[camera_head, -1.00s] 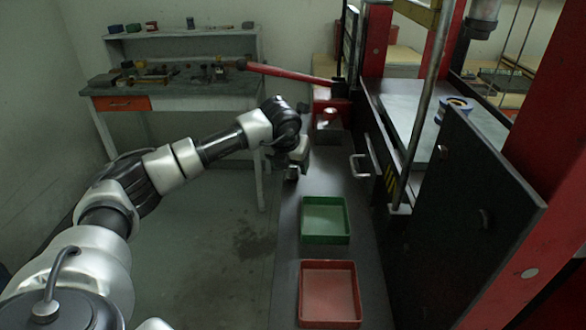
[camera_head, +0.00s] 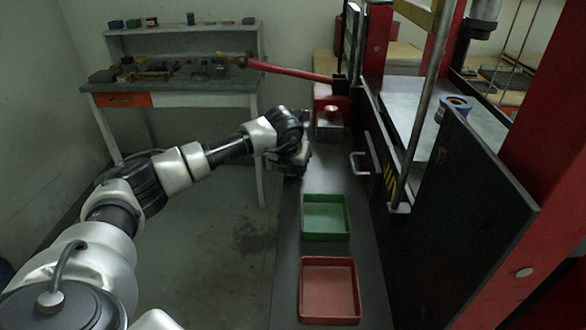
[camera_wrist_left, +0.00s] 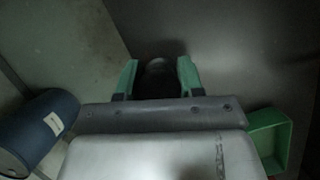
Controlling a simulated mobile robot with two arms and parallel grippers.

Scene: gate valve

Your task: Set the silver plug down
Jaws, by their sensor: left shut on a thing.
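My left gripper (camera_head: 292,172) is over the far part of the dark bench, beyond the green tray (camera_head: 326,218). In the left wrist view the green fingers of the gripper (camera_wrist_left: 158,80) are shut on a short round plug (camera_wrist_left: 160,82), which looks dark in the shade there. The plug is hidden behind the gripper in the head view. I cannot tell whether its lower end touches the bench surface. My right gripper is not in view.
A red tray (camera_head: 329,291) stands nearest on the bench (camera_head: 288,225). A red pump with a long handle (camera_head: 290,70) stands at its far end. The black press with a metal handle (camera_head: 360,163) borders the right. A blue drum (camera_wrist_left: 40,130) shows in the wrist view.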

